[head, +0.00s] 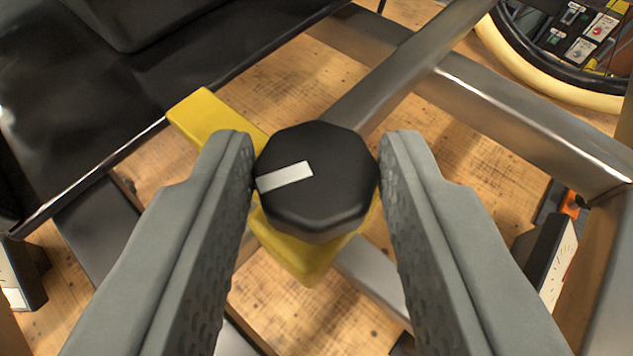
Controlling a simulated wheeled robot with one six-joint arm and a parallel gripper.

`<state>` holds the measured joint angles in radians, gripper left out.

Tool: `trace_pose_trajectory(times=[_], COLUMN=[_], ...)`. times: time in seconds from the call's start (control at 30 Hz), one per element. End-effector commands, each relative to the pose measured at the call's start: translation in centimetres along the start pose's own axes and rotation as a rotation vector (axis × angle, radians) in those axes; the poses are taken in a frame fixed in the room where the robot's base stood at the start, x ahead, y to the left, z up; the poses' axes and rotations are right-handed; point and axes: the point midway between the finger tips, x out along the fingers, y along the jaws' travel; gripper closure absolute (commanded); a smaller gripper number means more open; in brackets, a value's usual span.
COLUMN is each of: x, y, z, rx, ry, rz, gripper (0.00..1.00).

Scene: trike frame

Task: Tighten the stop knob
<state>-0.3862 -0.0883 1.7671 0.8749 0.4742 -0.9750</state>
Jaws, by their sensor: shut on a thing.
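The stop knob (325,200) is black and many-sided, with a white bar marked on its top face. The bar runs from near the middle to the left edge, tilted slightly down to the left. The knob sits over a yellow plate (215,118) that reaches out to the upper left and shows below the knob. My gripper (317,178) is shut on the knob, one grey finger on its left side and one on its right. The knob's shaft is hidden beneath it.
Grey metal frame tubes (500,115) cross behind and to the right of the knob. A black panel (150,90) fills the upper left. A wheel with a cream tyre (520,65) is at the upper right. A wooden surface (290,75) lies below.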

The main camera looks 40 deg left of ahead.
Motion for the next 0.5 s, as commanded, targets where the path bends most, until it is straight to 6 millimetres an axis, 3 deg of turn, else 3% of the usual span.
trace_pose_trajectory(times=[0.47,0.5], x=[0.08,0.08], y=[-0.10,-0.10], z=[0.15,0.14], rx=[0.017,0.017], ry=[0.002,0.002], rz=[0.039,0.039], gripper=[0.89,0.64])
